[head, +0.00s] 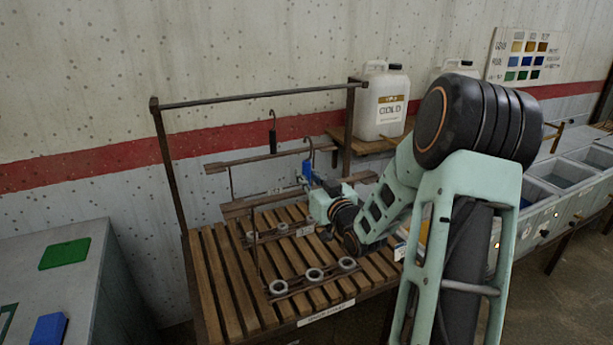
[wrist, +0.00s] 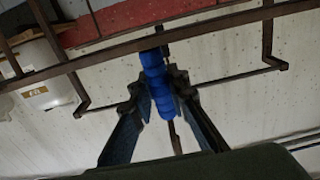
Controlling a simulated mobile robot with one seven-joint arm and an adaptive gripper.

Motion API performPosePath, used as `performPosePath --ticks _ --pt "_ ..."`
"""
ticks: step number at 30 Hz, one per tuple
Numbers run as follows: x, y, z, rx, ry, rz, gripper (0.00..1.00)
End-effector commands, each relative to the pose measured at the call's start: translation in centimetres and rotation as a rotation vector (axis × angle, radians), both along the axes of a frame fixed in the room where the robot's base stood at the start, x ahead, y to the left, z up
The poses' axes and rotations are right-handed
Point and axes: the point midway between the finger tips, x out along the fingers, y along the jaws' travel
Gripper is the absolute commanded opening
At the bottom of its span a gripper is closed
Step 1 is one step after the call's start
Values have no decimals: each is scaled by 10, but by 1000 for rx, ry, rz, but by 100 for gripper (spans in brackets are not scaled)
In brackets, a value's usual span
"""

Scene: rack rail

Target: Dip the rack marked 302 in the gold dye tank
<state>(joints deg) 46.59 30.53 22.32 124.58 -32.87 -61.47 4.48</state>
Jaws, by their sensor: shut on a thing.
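My gripper (head: 309,184) is shut on a blue grip (head: 307,169) with a dark hook above it. In the wrist view the blue grip (wrist: 158,82) sits between both fingers (wrist: 161,97). Below it is a dark rack bar (head: 243,206), with pale rings (head: 314,275) low at the front. A second rack bar (head: 235,163) stands behind, with a black-gripped hook (head: 272,135). A white tag (head: 305,231) is too small to read, so I cannot tell which rack is 302.
The racks are at a slatted wooden table (head: 215,275) with an overhead rail (head: 260,96). A jug marked GOLD (head: 383,103) stands on a shelf behind. A colour chart (head: 526,54) hangs on the wall. A grey cabinet (head: 85,260) stands at left.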

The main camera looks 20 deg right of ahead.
Motion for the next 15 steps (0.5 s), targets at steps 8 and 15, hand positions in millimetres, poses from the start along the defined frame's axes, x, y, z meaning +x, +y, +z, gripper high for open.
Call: performPosePath --ticks 8,15 --pt "0 0 4 -2 -5 0 0" --pt "0 0 15 -3 -5 1 0"
